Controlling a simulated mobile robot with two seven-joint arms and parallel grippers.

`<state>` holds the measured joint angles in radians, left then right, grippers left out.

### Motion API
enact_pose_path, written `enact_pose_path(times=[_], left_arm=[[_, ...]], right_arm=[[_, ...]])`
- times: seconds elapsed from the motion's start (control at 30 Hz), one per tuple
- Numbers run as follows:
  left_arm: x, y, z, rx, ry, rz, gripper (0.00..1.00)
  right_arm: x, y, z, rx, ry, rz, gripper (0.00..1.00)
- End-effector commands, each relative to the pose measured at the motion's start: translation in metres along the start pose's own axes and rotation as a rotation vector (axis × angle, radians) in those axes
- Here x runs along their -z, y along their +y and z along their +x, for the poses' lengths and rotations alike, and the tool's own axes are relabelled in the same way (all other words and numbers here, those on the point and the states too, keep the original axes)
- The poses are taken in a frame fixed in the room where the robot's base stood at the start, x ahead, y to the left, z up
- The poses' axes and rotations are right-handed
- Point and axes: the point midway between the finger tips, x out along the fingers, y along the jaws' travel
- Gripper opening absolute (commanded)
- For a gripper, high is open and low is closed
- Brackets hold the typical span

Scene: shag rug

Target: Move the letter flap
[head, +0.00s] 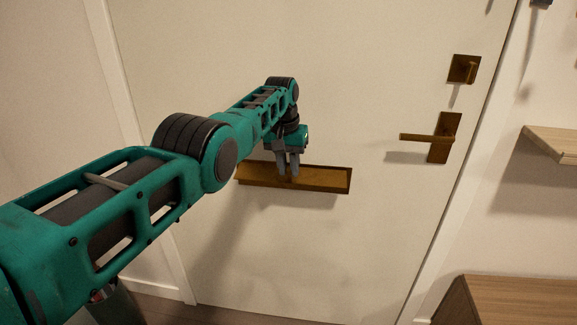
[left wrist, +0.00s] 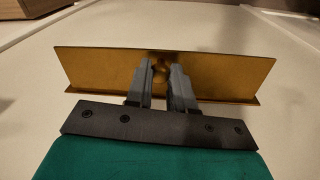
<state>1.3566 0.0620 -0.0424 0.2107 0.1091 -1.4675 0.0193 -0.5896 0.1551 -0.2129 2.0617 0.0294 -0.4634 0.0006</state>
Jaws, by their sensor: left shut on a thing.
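The letter flap (head: 322,179) is a long brass plate set low in the white door. It also fills the middle of the left wrist view (left wrist: 100,70), where it stands tilted out from its slot plate. My left gripper (head: 288,178) is at the middle of the flap. In the left wrist view its two grey fingers (left wrist: 162,80) are shut on a small round brass knob (left wrist: 161,72) on the flap. The fingers hide part of the flap's centre. My right gripper is not in view.
The white door (head: 330,90) carries a brass lever handle (head: 430,137) and a brass lock plate (head: 464,69) on the right. A wooden shelf (head: 555,146) and a wooden cabinet (head: 515,300) stand right of the door frame. The door around the flap is clear.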

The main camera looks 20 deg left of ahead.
Motion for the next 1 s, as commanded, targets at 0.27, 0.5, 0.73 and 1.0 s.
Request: enact_pose_path(times=[0.27,0.5,0.73,1.0], left_arm=[[-0.002,0.002,0.003,-0.003,-0.008,0.001,0.32],[-0.001,0.001,0.001,-0.001,-0.003,0.001,0.48],[0.000,0.000,-0.002,0.000,-0.002,0.000,0.48],[0.000,0.000,-0.033,0.000,-0.001,0.000,0.48]], right_arm=[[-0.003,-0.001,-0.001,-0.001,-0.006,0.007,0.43],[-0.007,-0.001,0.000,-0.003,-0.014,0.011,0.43],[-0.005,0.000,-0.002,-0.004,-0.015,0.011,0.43],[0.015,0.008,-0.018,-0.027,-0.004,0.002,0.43]])
